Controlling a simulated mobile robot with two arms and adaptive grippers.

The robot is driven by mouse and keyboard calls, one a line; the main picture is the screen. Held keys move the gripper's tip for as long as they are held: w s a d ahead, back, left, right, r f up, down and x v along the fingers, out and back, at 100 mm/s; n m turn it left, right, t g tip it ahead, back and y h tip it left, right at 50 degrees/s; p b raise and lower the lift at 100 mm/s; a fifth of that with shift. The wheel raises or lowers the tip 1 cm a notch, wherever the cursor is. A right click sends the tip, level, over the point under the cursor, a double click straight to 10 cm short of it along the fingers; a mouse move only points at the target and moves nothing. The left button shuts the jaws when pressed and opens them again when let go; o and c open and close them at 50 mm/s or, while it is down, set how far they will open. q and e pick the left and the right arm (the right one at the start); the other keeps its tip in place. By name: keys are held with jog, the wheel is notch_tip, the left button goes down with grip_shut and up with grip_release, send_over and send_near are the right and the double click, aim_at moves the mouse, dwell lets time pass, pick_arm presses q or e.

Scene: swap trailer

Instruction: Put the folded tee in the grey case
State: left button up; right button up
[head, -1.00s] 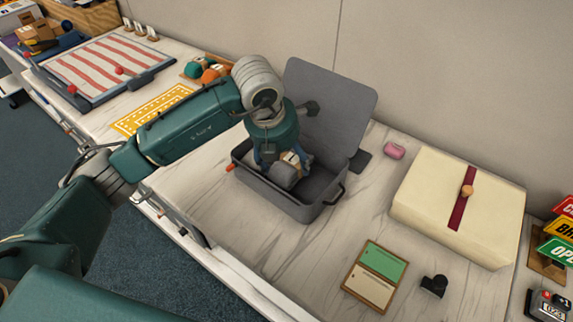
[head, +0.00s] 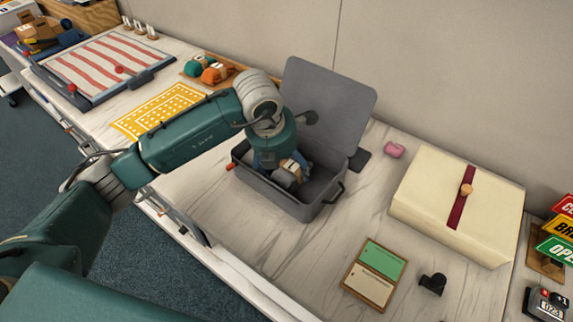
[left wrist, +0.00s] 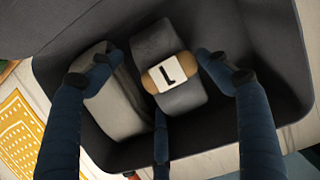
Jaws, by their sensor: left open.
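The grey case (head: 334,208) stands open on the counter, its lid (head: 330,100) raised at the back. My left gripper (head: 277,160) points down inside it. In the left wrist view its blue fingers (left wrist: 148,78) are spread open around a dark grey folded bundle (left wrist: 180,97) with a tag marked L, which looks like the folded tee. The bundle lies inside the case, with visible gaps to the two side fingers; contact with the lower finger is unclear. A paler grey folded shape (left wrist: 118,112) lies left of it, partly behind the left finger. My right gripper is out of view.
A cream box with a red band (head: 420,205) stands right of the case. A green and cream card tray (head: 374,275), a black object (head: 433,284) and a pink item (head: 394,151) lie nearby. A yellow patterned mat (head: 160,110) lies left. Counter in front of the case is clear.

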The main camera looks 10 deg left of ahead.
pick_arm(q)
jog(key=b+v, duration=0.2)
jog(key=v, duration=0.9)
jog(key=shift+r, duration=0.3)
jog(key=shift+s, duration=0.1)
